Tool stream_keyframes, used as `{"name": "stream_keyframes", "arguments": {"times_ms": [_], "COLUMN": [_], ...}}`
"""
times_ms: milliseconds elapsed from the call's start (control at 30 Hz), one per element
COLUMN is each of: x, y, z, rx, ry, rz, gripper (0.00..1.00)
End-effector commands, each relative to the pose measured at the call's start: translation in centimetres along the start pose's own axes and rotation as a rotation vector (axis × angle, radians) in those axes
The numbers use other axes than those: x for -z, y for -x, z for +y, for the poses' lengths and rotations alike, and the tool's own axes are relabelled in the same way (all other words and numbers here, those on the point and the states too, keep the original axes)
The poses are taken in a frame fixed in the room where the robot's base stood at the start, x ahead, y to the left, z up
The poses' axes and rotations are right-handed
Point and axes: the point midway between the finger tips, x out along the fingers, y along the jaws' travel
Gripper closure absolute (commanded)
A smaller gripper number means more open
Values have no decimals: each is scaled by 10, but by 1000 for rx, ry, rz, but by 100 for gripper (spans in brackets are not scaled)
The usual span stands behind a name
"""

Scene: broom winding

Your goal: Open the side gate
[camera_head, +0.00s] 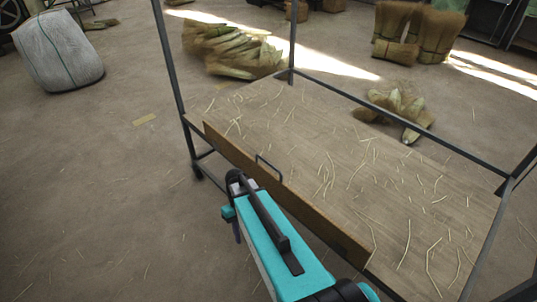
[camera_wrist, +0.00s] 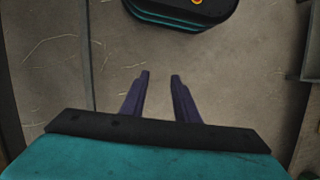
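The side gate (camera_head: 315,213) is a long wooden board upright along the near-left edge of the cart bed, in the head view. A dark U-shaped handle (camera_head: 269,168) stands at its upper edge, left of the middle. My teal arm reaches up beside the gate and covers part of its outer face. My gripper (camera_head: 237,230) is mostly hidden behind the arm, left of the gate. In the wrist view my gripper (camera_wrist: 160,74) shows two dark purple fingers, apart, with only floor between them. Neither the gate nor the handle is clearly seen there.
The cart bed (camera_head: 340,150) has loose straw on it and dark metal posts and rails around it. Broom-straw bundles (camera_head: 232,47) lie behind it, and a white sack (camera_head: 58,50) stands at upper left. The floor (camera_head: 100,190) left of the cart is clear.

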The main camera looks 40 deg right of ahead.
Motion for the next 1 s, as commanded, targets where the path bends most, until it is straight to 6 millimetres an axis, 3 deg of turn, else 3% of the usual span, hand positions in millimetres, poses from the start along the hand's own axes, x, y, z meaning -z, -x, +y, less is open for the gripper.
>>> {"name": "stream_keyframes", "arguments": {"times_ms": [33, 433, 667, 1000], "x": [7, 27, 25, 6], "y": [21, 157, 235, 340], "z": [8, 64, 96, 139], "rx": [5, 34, 40, 37], "ry": [2, 44, 72, 109], "rz": [16, 111, 164, 233], "gripper": [72, 72, 72, 72]}}
